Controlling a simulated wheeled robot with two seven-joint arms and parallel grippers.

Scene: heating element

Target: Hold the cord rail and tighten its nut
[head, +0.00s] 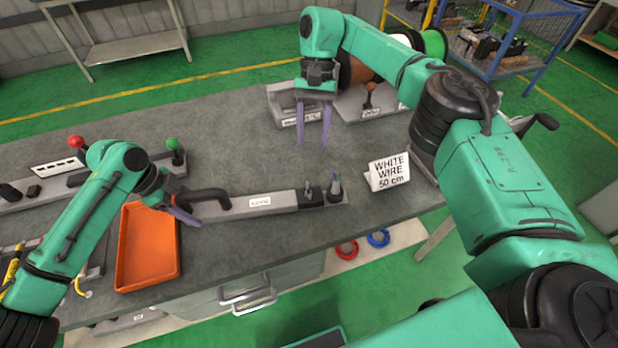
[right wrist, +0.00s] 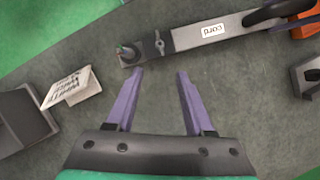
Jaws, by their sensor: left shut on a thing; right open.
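The cord rail (head: 240,208) is a long grey bar with a white label and a black looped handle (head: 208,194). It lies on the grey workbench and also shows in the right wrist view (right wrist: 195,36). Its dark right end carries a wing-shaped nut (right wrist: 159,44) and a post with a pointed tip (head: 335,186). My left gripper (head: 184,216) is shut at the rail's left end, by the handle; the exact contact is hidden. My right gripper (head: 313,143) is open and empty, pointing down above the bench behind the rail's right end. Its fingers (right wrist: 161,72) are apart from the nut.
An orange tray (head: 150,275) sits at the bench's front left. A "WHITE WIRE 50 cm" sign (head: 389,172) stands right of the rail. Wire spools (head: 432,44) and grey holders are at the back. The bench between rail and back holders is clear.

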